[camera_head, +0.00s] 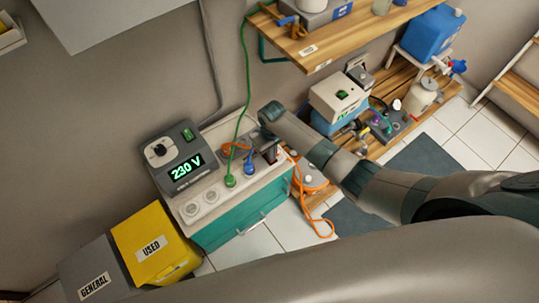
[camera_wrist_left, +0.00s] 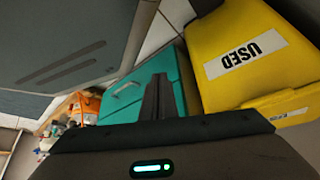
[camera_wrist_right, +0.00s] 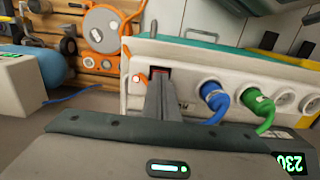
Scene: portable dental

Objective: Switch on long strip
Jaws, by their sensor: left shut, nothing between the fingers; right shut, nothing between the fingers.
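The long strip (camera_head: 216,206) is a white bar of sockets on top of the teal cabinet, and it also shows in the right wrist view (camera_wrist_right: 190,59). A blue plug (camera_wrist_right: 213,97) and a green plug (camera_wrist_right: 252,105) sit in its sockets; other sockets are empty. A dark switch with some red (camera_wrist_right: 160,71) is at its end, partly hidden by my fingers. My right gripper (camera_wrist_right: 160,85) is shut and empty, its tips over or at that switch; contact is unclear. My left gripper (camera_wrist_left: 157,85) is shut and empty, before the teal cabinet and yellow bin.
A grey unit (camera_head: 175,150) reading 230 V stands behind the strip. A yellow USED bin (camera_head: 150,235) and grey GENERAL bin (camera_head: 90,275) are at left. An orange cable device (camera_head: 310,178) lies right of the cabinet (camera_head: 243,215). A wooden shelf (camera_head: 335,40) overhangs behind.

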